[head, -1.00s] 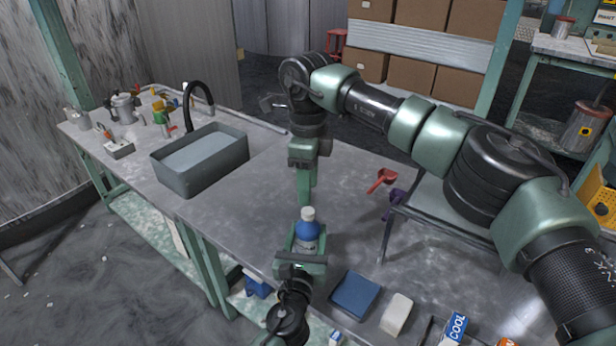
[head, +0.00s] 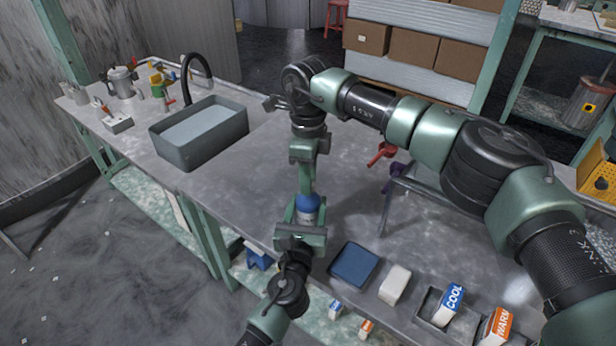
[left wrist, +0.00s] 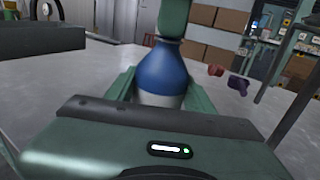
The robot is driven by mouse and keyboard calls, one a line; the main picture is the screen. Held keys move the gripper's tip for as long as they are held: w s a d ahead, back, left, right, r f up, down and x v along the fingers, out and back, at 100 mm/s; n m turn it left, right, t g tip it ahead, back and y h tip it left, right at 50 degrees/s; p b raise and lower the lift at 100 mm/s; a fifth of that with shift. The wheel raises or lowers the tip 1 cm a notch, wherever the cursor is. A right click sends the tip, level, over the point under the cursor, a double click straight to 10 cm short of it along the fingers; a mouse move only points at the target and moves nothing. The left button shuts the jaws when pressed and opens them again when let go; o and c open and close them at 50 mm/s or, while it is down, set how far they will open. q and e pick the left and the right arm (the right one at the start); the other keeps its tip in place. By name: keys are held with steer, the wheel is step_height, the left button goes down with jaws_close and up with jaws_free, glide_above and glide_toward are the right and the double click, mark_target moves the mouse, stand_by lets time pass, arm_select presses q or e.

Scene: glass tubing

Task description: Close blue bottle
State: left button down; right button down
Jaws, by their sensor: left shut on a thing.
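The blue bottle (head: 308,203) stands upright on the metal table, with a blue body and a white lower band. It fills the middle of the left wrist view (left wrist: 162,75). My left gripper (head: 306,218) is shut around the bottle's body, with a finger on each side. My right gripper (head: 306,183) points straight down at the bottle's top, and its green finger (left wrist: 174,18) covers the neck and cap in the left wrist view. The white cap is hidden. I cannot tell whether the right fingers are closed on it.
A grey sink basin (head: 199,135) with a black tap is at the left. A red scoop (head: 381,153) and a purple one (head: 394,177) lie to the right. A blue tray (head: 354,265), a white block (head: 395,284) and COOL (head: 449,304) and WARM (head: 496,326) boxes line the front.

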steer(key=shift+m, duration=0.9)
steer(key=c, duration=1.1)
jaws_free()
step_height(320, 180, up, 12)
steer(key=shift+r, duration=0.1)
arm_select(q)
steer(key=shift+c, duration=2.4)
jaws_free()
steer(key=shift+s, duration=0.1)
